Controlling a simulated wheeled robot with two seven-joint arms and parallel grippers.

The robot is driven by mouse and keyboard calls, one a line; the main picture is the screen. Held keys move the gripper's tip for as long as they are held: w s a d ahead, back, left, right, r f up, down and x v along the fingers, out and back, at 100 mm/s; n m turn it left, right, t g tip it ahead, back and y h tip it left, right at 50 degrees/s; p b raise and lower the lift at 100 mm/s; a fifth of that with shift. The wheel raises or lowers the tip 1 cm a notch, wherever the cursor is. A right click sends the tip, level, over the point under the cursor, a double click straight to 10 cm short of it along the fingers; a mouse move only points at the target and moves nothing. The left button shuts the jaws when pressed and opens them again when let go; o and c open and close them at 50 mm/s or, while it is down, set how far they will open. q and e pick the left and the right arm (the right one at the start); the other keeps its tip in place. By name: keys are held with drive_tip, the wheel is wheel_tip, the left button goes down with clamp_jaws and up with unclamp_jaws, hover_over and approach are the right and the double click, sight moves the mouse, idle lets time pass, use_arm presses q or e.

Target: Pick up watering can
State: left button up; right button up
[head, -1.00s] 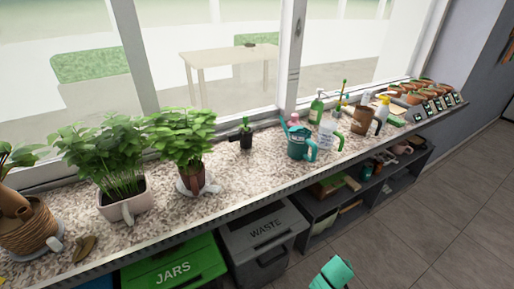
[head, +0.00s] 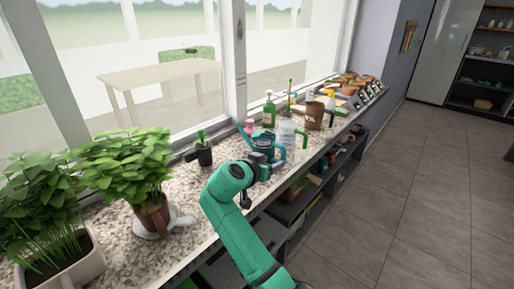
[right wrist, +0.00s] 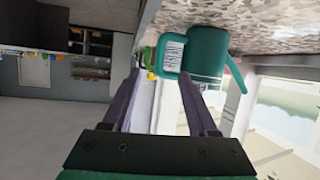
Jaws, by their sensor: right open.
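The teal watering can (head: 262,138) stands on the speckled counter in the head view, partly hidden behind my right gripper (head: 267,162). In the right wrist view the picture is upside down, and the can's body (right wrist: 207,52) appears with its spout (right wrist: 237,73) to the right. Its handle (right wrist: 171,53) appears between the tips of my right gripper's fingers (right wrist: 159,74). The fingers are open and apart, with nothing clasped. I cannot tell whether the handle is inside the jaws or just beyond them. My left gripper is not in view.
A small black pot (head: 204,155) and larger potted plants (head: 152,215) stand left of the can. A clear jug (head: 287,136), a green bottle (head: 269,112) and a brown bag (head: 314,116) stand close on its right. Shelves (head: 290,208) lie below the counter; open floor lies right.

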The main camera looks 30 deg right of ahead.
drive_tip(key=shift+w+d+r+m, duration=0.1)
drive_tip(key=shift+w+m, duration=0.2)
drive_tip(key=shift+w, duration=0.25)
drive_tip(key=x, duration=0.4)
drive_tip(key=p+x, duration=0.1)
drive_tip(key=x, duration=0.3)
drive_tip(key=s+p+x, duration=0.1)
drive_tip(key=x, duration=0.3)
drive_tip(key=shift+w+d, duration=0.15)
drive_tip(key=shift+d, duration=0.25)
drive_tip(key=shift+w+d+f, duration=0.2)
drive_tip(key=shift+d+f, duration=0.1)
drive_tip(key=shift+f, duration=0.1)
drive_tip(key=shift+a+r, duration=0.1)
clamp_jaws()
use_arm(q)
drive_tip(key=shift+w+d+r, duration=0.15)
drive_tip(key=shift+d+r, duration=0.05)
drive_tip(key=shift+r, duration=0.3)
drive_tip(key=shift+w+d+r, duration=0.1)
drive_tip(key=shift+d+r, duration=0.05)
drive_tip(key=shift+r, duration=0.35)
use_arm(e)
drive_tip(key=shift+r, duration=0.1)
